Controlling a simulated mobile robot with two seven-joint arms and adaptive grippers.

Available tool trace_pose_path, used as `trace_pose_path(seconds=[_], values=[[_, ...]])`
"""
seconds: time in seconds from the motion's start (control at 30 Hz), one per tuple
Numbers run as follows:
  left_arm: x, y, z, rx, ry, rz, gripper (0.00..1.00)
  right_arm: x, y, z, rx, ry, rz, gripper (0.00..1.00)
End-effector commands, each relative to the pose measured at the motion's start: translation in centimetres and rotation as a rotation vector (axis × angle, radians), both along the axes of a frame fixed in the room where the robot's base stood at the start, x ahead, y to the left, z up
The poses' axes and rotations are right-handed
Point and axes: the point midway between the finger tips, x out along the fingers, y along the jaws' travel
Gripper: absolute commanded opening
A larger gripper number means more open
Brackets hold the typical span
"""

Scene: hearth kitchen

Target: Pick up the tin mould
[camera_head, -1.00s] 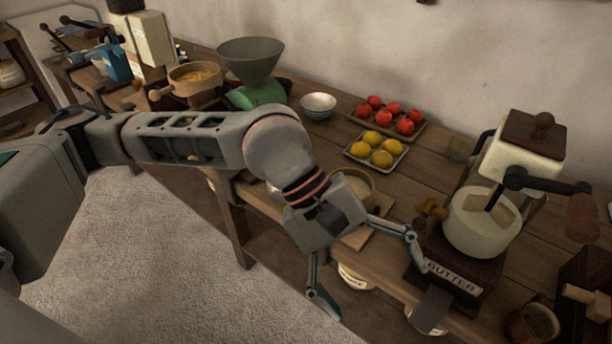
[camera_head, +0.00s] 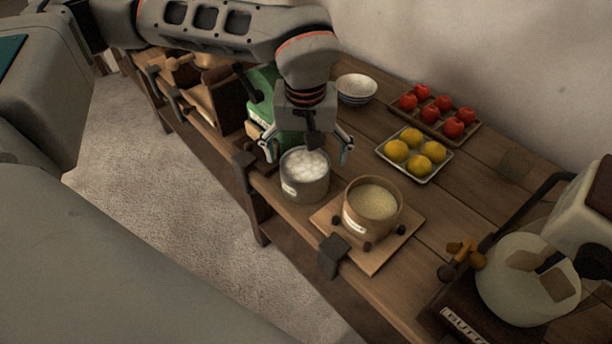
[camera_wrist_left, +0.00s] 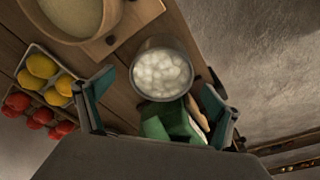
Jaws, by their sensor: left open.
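A grey round tin (camera_head: 313,188) full of white lumps, with a small pale label, stands upright near the table's front edge. I take it for the tin mould. It also shows in the left wrist view (camera_wrist_left: 165,43), ahead of and between my fingers. My left gripper (camera_head: 305,148) is open and empty, hanging over the far side of the tin. Its two teal-tipped fingers are spread wide, and in the left wrist view the open gripper (camera_wrist_left: 155,108) has one finger on each side. I cannot tell whether either finger touches the tin. My right gripper is not in view.
A wooden tub of grain (camera_head: 372,208) on a board (camera_head: 385,258) stands close to the right. A green-based machine (camera_head: 262,92) is close behind my gripper.

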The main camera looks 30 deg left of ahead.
Motion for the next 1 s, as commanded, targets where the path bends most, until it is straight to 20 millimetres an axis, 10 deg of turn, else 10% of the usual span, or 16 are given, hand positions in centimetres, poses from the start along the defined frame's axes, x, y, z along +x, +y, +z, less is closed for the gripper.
trace_pose_path(seconds=[0.53,0.77,1.0], values=[[0.7,0.7,-4.3,-0.001,0.002,0.001,0.92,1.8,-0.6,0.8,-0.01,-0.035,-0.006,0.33],[0.6,0.7,-4.3,-0.001,0.002,0.0,0.32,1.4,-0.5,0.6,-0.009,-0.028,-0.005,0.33],[0.7,0.7,-4.2,-0.002,-0.001,0.0,0.3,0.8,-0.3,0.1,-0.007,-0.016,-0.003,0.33]])
